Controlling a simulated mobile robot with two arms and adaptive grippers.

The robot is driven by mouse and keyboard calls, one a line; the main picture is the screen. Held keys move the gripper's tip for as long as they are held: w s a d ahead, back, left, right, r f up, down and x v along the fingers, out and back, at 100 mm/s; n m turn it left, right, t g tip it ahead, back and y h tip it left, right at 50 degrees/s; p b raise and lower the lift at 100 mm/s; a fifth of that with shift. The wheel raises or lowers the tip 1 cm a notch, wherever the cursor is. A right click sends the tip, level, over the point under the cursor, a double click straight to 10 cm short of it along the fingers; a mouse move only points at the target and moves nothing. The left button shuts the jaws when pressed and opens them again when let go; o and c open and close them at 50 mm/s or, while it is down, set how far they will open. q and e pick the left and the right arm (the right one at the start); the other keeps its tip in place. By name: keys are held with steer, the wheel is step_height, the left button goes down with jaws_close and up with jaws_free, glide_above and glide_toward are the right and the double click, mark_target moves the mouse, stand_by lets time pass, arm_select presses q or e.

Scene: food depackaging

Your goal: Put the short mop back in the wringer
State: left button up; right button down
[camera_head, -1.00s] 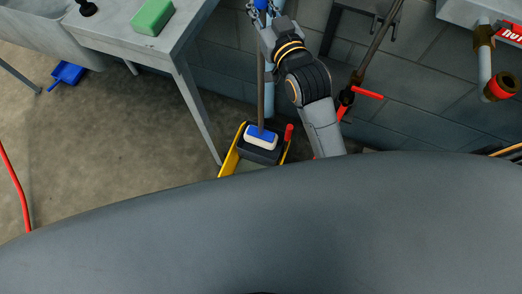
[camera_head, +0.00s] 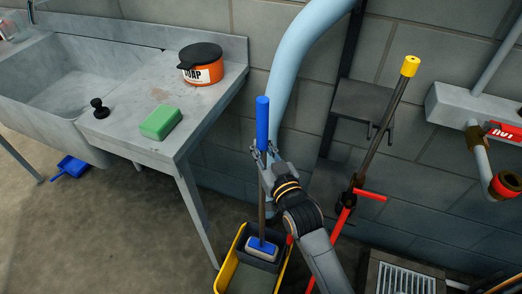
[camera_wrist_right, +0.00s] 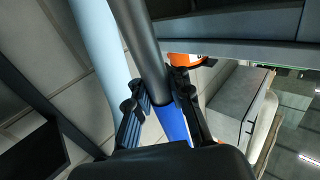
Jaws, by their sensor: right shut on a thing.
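The short mop has a blue grip (camera_head: 262,122), a thin brown-grey shaft and a blue-and-white head (camera_head: 262,247). It stands nearly upright. My right gripper (camera_head: 264,153) is shut on the handle around the lower end of the blue grip. The right wrist view shows the handle (camera_wrist_right: 150,50) between the two fingers (camera_wrist_right: 160,98). The mop head shows over the dark wringer (camera_head: 262,263) in the yellow bucket (camera_head: 229,263); I cannot tell whether it rests inside or hovers. My left gripper is out of view.
A light blue pipe (camera_head: 290,70) runs behind the mop. A yellow-capped pole (camera_head: 390,105) with red fittings stands at right.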

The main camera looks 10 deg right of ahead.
steer(key=shift+f, duration=0.4)
steer(key=c, duration=1.8)
jaws_free()
steer(key=shift+f, duration=0.3)
steer(key=o, duration=0.6)
steer(key=shift+r, duration=0.1)
steer(key=shift+r, duration=0.2)
steer(key=s+d, duration=0.2)
steer(key=s, duration=0.9)
steer(key=shift+s+f+b, duration=0.15)
steer(key=shift+s+b, duration=0.15)
steer(key=shift+s, duration=0.1)
steer(key=shift+d, duration=0.15)
